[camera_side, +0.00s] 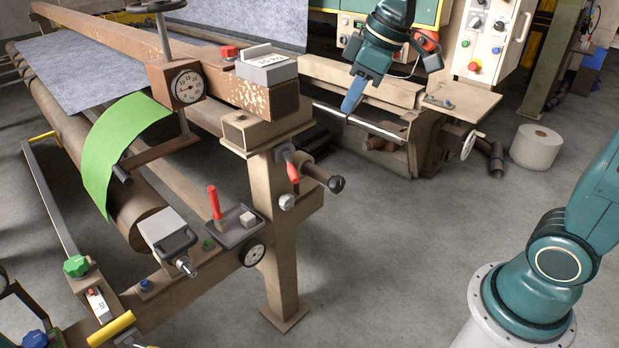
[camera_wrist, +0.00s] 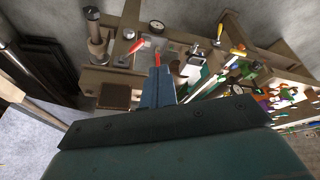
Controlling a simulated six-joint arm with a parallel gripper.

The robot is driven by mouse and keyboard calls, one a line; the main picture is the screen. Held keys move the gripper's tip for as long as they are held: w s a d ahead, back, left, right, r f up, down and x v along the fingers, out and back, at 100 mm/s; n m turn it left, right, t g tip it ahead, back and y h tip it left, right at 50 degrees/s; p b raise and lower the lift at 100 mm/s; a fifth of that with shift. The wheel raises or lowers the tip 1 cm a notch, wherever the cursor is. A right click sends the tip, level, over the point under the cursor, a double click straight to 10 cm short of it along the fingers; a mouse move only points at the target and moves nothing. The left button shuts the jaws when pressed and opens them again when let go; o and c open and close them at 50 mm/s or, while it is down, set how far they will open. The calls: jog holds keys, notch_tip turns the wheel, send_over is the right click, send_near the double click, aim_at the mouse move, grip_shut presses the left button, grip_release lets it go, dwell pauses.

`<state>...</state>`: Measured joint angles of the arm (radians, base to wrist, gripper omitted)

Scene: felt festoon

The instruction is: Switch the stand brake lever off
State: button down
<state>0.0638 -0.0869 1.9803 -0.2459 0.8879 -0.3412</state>
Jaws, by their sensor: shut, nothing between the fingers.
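Two red-handled levers on the brown stand show in the side view, and I cannot tell by label which is the brake lever. The other red handle (camera_side: 292,168) is on the front of the stand post, tilted. My gripper (camera_side: 350,106) is shut and empty, in the air to the right of and beyond the post, apart from both levers. In the wrist view my gripper (camera_wrist: 157,78) points toward the stand, with a red handle (camera_wrist: 157,59) just past its tips in the picture. Another red handle (camera_wrist: 137,46) is up and left.
A black-knobbed shaft (camera_side: 336,184) sticks out right of the post. Green felt (camera_side: 112,145) hangs over the roller. A machine (camera_side: 420,110) stands behind my gripper. Floor right of the post is clear.

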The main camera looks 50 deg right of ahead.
jog(key=w+f+n+g+y, duration=0.1)
jog(key=w+f+n, duration=0.3)
jog(key=w, duration=0.7)
jog(key=n+g, duration=0.1)
jog(key=n, duration=0.1)
send_over(291, 168)
jog(key=a, duration=0.2)
notch_tip(291, 168, down, 9)
jog(key=shift+w+a+f+y, duration=0.15)
jog(key=shift+f+y, duration=0.05)
jog(key=shift+y, duration=0.2)
jog(key=shift+f, duration=0.1)
notch_tip(291, 168, down, 10)
jog(key=shift+d, duration=0.2)
